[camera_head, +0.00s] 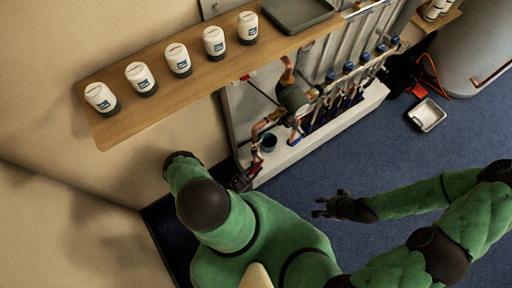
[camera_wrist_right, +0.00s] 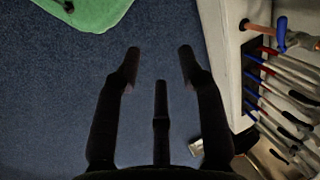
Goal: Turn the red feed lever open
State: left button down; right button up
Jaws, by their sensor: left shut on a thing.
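The red feed lever (camera_head: 255,167) shows as a small red piece at the near left end of the pale manifold base. My left gripper (camera_head: 246,177) is at this lever and shut on it; the dark fingers hide most of it, so its exact angle cannot be told. My right gripper (camera_head: 322,207) is open and empty over the blue floor, to the right of the left arm. Its spread fingers (camera_wrist_right: 160,62) also show in the right wrist view, with nothing between them.
A copper manifold with a round grey pump (camera_head: 293,99) and several blue-capped valves stands on the pale base (camera_head: 338,124). A wooden shelf (camera_head: 203,78) with several white canisters overhangs it. A small metal tray (camera_head: 427,115) lies on the floor. The middle floor is clear.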

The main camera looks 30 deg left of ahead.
dwell(0.5)
jog(key=shift+w+a, duration=0.1)
jog(key=shift+a, duration=0.05)
jog(key=c, duration=0.7)
jog(key=a+n, duration=0.2)
jog(key=w+a+n, duration=0.1)
jog(key=a+n, duration=0.1)
jog(key=w+a+n, duration=0.1)
jog(key=a+n, duration=0.1)
jog(key=n, duration=0.1)
jog(key=shift+a+g, duration=0.4)
grip_shut()
jog(key=r+n+h, duration=0.1)
jog(key=n+h, duration=0.2)
jog(key=n, duration=2.4)
send_over(252, 173)
jog(key=s+d, duration=0.1)
jog(key=d, duration=0.1)
jog(key=f, duration=0.4)
jog(key=a+f, duration=0.1)
jog(key=f, duration=0.7)
jog(key=shift+w+a+f, duration=0.15)
jog(key=shift+w+a, duration=0.05)
jog(key=shift+w, duration=0.05)
jog(key=shift+w+f, duration=0.3)
jog(key=shift+f, duration=0.15)
